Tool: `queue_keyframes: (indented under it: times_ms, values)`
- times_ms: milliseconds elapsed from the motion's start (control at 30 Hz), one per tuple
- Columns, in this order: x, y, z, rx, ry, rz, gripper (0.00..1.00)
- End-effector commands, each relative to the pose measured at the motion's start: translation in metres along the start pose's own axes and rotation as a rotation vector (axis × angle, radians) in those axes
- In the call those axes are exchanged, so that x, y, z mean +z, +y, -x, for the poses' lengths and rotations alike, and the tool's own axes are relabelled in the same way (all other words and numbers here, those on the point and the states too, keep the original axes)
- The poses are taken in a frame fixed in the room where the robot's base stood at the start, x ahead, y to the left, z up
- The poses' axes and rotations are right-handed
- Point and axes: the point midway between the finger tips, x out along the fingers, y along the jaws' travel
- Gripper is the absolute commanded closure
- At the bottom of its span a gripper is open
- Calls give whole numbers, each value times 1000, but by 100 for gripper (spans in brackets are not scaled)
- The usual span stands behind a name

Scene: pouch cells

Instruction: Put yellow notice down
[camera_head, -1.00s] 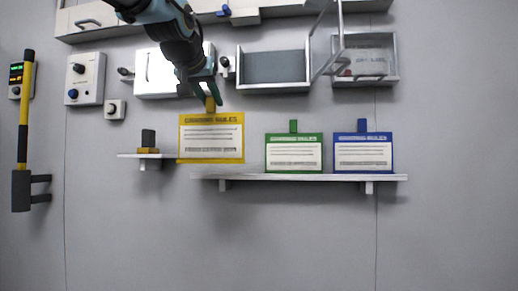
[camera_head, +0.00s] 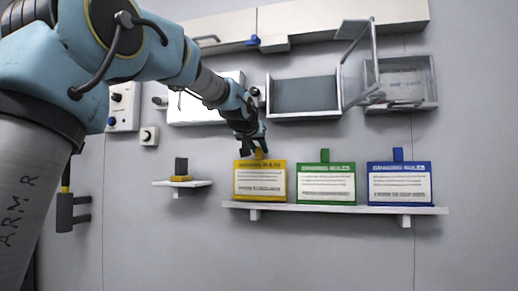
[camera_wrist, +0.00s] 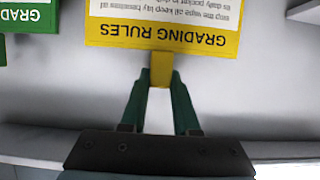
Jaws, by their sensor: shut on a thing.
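The yellow notice (camera_head: 260,181) stands upright at the left end of the long white shelf (camera_head: 340,208), its lower edge at the shelf top. Whether it fully rests there I cannot tell. My gripper (camera_head: 258,153) is above it, shut on its yellow tab. In the wrist view the yellow notice (camera_wrist: 165,30) appears upside down, with its tab (camera_wrist: 161,68) between the fingertips of my gripper (camera_wrist: 161,75). The green notice (camera_head: 326,183) and the blue notice (camera_head: 399,183) stand to its right on the same shelf.
A small shelf (camera_head: 190,184) with a dark block (camera_head: 181,167) is left of the long shelf. An open grey tray (camera_head: 305,95) and a clear-sided box (camera_head: 402,85) are on the wall above. The wall below the shelves is clear.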

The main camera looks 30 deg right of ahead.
Motion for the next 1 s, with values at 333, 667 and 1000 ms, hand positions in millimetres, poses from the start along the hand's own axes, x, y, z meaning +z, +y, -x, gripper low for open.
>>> queue_keyframes:
  times_ms: [333,667,1000]
  values:
    - [8,0,-3,0,2,0,100]
    - [9,0,-4,0,1,0,45]
    - [6,0,-2,1,1,0,41]
